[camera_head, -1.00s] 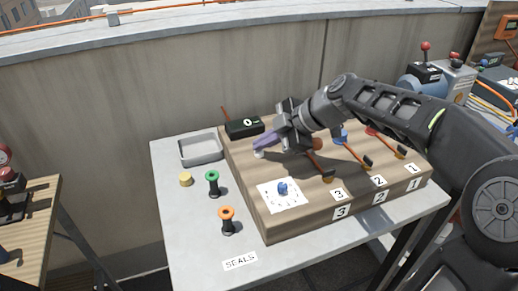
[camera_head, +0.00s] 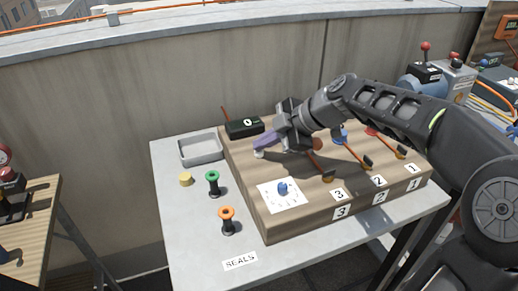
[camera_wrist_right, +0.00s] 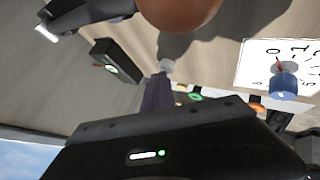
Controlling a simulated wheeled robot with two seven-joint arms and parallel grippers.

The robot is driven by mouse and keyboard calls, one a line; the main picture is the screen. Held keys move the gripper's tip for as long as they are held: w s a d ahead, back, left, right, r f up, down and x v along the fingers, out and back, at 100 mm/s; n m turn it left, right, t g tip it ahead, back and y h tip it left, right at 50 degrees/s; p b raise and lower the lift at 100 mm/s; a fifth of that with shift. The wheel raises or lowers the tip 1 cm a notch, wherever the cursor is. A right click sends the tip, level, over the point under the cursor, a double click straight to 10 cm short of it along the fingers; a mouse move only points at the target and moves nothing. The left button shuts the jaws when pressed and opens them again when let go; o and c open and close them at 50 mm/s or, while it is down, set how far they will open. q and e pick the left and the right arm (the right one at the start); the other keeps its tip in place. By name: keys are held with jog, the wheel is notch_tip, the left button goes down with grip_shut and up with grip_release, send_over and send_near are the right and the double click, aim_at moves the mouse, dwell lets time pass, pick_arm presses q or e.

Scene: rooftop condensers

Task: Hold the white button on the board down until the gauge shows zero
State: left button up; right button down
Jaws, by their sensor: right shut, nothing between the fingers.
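The white button (camera_head: 258,154) sits on the wooden board (camera_head: 300,217), near its left edge. My right gripper (camera_head: 262,147) is shut, with purple fingers and nothing between them. Its fingertips are at the button and seem to touch it; how far it is pressed I cannot tell. The wrist view shows the purple fingers (camera_wrist_right: 158,92) with their tips against the button (camera_wrist_right: 167,66). The black gauge box (camera_head: 245,127) stands behind at the board's back left corner; its white mark looks like a 0. It also shows in the wrist view (camera_wrist_right: 117,61). My left gripper is not in view.
A white dial card with a blue knob (camera_head: 282,188) lies on the board in front. A grey tray (camera_head: 201,149), yellow piece (camera_head: 185,179), green spool (camera_head: 212,183) and orange spool (camera_head: 227,220) are on the table left.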

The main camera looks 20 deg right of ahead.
aim_at(263, 153)
jog(key=shift+r+p, duration=0.3)
jog(key=shift+r, duration=0.65)
jog(key=shift+r+p, duration=1.15)
jog(key=shift+r, duration=1.35)
